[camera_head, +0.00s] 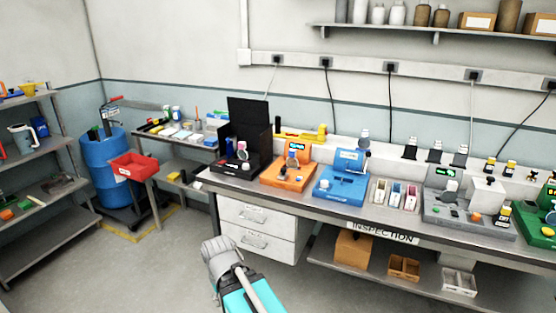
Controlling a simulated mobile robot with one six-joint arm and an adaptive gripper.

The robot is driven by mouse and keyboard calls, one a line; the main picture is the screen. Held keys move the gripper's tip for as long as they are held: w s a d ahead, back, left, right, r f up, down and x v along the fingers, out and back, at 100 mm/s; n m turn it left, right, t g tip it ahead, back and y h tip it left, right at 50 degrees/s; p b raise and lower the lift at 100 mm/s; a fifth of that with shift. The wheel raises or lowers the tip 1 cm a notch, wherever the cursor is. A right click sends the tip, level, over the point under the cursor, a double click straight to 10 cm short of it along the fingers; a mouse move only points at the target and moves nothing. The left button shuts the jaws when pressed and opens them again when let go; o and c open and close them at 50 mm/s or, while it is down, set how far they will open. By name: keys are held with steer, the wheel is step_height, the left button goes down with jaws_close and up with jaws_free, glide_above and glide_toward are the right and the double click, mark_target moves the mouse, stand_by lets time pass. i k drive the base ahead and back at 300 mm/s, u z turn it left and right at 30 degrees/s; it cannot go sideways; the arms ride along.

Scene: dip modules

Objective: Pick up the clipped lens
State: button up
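I cannot tell for certain which piece is the clipped lens. Small round lens-like discs stand on the black station (243,165), on the orange station (288,178) and by the blue station (342,187), all on the inspection bench. The clips are too small to make out. Part of my arm, grey and teal, rises at the bottom centre, in front of the bench and well apart from the stations. My gripper's fingers do not show.
The bench (330,205) also holds sample slides (395,194), a grey station (465,213) and a green station (540,229). White drawers (256,230) stand below. A red bin (134,166) and blue barrel (100,160) are at left.

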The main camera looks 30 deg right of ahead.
mark_target(291, 162)
steer(key=i, duration=0.7)
steer(key=z, duration=0.6)
steer(key=i, duration=0.8)
steer(key=z, duration=0.65)
